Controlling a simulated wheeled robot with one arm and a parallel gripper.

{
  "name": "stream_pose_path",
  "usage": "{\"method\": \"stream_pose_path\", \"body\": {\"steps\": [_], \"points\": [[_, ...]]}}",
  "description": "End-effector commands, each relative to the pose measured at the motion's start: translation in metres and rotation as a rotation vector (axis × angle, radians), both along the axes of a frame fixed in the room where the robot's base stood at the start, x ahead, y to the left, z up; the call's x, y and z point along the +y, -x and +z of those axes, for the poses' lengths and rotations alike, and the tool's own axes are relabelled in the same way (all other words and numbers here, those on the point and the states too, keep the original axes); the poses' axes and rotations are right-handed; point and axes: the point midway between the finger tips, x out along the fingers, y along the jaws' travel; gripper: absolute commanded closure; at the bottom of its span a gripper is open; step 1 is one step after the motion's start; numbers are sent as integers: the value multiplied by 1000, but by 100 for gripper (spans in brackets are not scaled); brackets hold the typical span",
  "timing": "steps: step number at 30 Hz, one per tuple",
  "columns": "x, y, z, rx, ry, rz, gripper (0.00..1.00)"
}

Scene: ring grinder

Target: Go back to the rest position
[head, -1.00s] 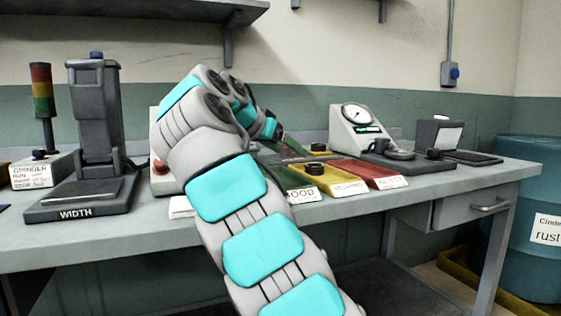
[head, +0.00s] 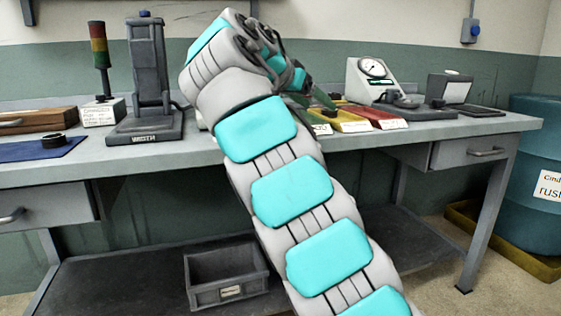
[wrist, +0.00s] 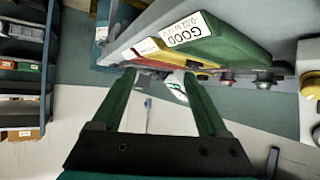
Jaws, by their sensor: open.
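My gripper (wrist: 160,105) is open and empty in the wrist view, its two green fingers apart with only background between them. In the head view my gripper (head: 318,97) is partly hidden behind my wrist, raised near the front of the workbench (head: 95,172). The green tray with the GOOD label (wrist: 235,45) shows just beyond the fingers in the wrist view. The yellow tray (head: 343,121) and red tray (head: 378,115) lie on the bench right of my gripper in the head view.
The WIDTH gauge (head: 143,125) and signal tower (head: 99,50) stand left of my arm. A dial gauge (head: 370,78) stands at the back right. A blue mat (head: 22,152) with a dark ring (head: 54,141) lies far left. A grey bin (head: 226,276) sits below. A blue drum (head: 535,150) stands right.

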Motion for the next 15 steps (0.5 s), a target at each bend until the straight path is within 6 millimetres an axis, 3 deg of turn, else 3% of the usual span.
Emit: {"method": "stream_pose_path", "body": {"steps": [8,15], "points": [[-19,8,-5,72,33,-5,23],[-47,21,-18,178,62,-5,23]]}}
